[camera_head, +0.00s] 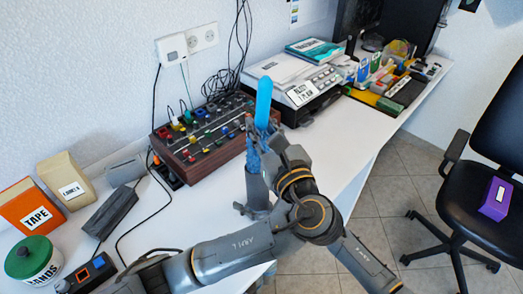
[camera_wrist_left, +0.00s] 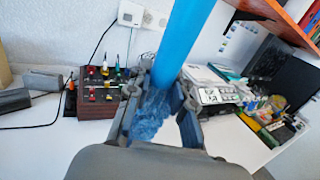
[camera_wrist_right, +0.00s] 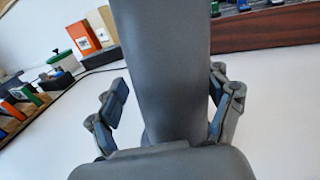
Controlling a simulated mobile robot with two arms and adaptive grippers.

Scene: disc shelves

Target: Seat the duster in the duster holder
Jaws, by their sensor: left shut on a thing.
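The duster has a bright blue handle (camera_head: 264,100) pointing up and a fluffy blue head (camera_head: 253,158) below. My left gripper (camera_head: 261,134) is shut on it near where handle and head meet. The left wrist view shows the handle (camera_wrist_left: 182,45) and the fluffy head (camera_wrist_left: 150,117) between the fingers (camera_wrist_left: 160,97). The grey duster holder (camera_head: 257,190) stands upright under the head; I cannot tell whether the head's lower end is inside it. My right gripper (camera_wrist_right: 168,105) is open, its fingers on both sides of the grey holder (camera_wrist_right: 162,55), with a gap at the left finger.
A control console (camera_head: 200,140) with coloured knobs and cables stands behind the holder. A printer (camera_head: 300,88) is further right. A TAPE box (camera_head: 31,206) and a jar (camera_head: 34,258) stand at left. The white table is bare around the holder. A chair (camera_head: 485,190) stands off the right edge.

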